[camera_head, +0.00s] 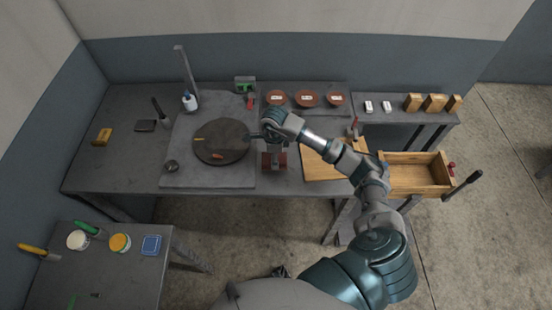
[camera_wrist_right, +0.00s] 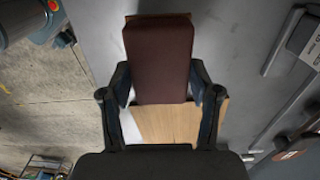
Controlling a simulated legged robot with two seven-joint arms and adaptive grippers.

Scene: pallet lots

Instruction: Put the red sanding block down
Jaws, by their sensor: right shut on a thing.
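The red sanding block (camera_head: 266,163) is in my right gripper, over the strip of bench between the dark round plate and the wooden board. In the right wrist view the block (camera_wrist_right: 158,62) is a long dark red slab with a thin wooden edge at its far end. The fingers of my right gripper (camera_wrist_right: 160,88) are shut on its two long sides. In the head view my right gripper (camera_head: 274,150) covers the block's middle, with red showing on both sides. I cannot tell whether the block touches the bench. My left gripper is not in view.
The wooden board (camera_head: 323,164) lies just right of the block. The round plate (camera_head: 222,142) on a grey slab (camera_head: 180,178) is at left. Three reddish bowls (camera_head: 306,99) stand behind. An open wooden drawer (camera_head: 413,190) is at right. The bench's front edge is close.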

